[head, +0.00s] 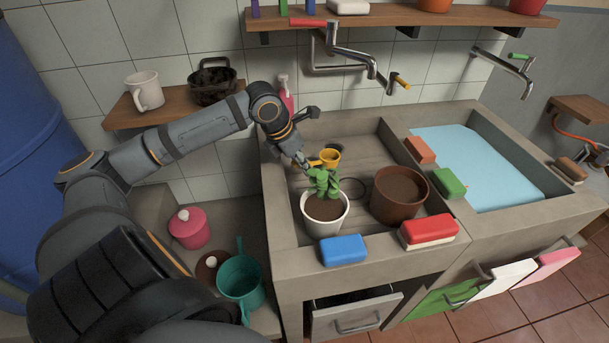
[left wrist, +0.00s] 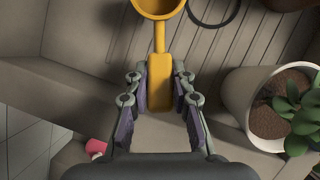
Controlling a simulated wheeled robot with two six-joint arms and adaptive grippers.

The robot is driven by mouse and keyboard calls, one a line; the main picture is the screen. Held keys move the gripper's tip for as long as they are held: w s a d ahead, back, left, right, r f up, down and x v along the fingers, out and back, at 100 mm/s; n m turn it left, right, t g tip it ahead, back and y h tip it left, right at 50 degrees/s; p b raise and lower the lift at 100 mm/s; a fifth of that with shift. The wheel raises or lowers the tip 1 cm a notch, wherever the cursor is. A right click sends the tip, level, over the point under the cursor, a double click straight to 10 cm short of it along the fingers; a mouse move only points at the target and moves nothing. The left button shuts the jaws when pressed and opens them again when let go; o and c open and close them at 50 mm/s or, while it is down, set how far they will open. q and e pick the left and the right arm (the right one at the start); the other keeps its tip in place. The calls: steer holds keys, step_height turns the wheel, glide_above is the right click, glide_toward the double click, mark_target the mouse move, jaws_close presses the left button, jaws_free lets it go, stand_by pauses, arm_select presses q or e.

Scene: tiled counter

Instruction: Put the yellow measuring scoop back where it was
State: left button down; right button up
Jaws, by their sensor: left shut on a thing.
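The yellow measuring scoop (head: 330,156) is in the left basin of the sink, near its back left. My left gripper (head: 304,163) is shut on its handle; the cup points away from the gripper. In the left wrist view the scoop's handle (left wrist: 160,88) lies between the two fingers (left wrist: 159,76), and the cup is cut off at the top edge. I cannot tell whether the scoop touches the basin floor. My right gripper is not in view.
A white pot with a green plant (head: 325,206) stands close in front of the scoop. A brown pot (head: 398,194) and a dark ring (head: 352,188) are to its right. Blue (head: 343,250) and red (head: 428,230) blocks lie on the front rim. A faucet (head: 345,62) hangs above.

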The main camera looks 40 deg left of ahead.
arm_select(q)
step_height(320, 180, down, 3)
steer(key=shift+b, duration=0.35)
steer(key=shift+f, duration=0.4)
steer(key=c, duration=1.5)
jaws_free()
steer(key=shift+c, duration=0.2)
steer(key=shift+o, duration=2)
steer(key=shift+r, duration=0.2)
steer(key=p+v, duration=0.3)
steer(key=p, duration=0.2)
steer(key=shift+a+r, duration=0.1)
steer(key=shift+r, duration=0.05)
steer(key=d+p+v, duration=0.1)
steer(key=p+v, duration=0.7)
steer(key=p, duration=1)
steer(key=shift+s+a+r, duration=0.15)
steer(key=shift+a+r, duration=0.1)
steer(key=shift+a, duration=0.15)
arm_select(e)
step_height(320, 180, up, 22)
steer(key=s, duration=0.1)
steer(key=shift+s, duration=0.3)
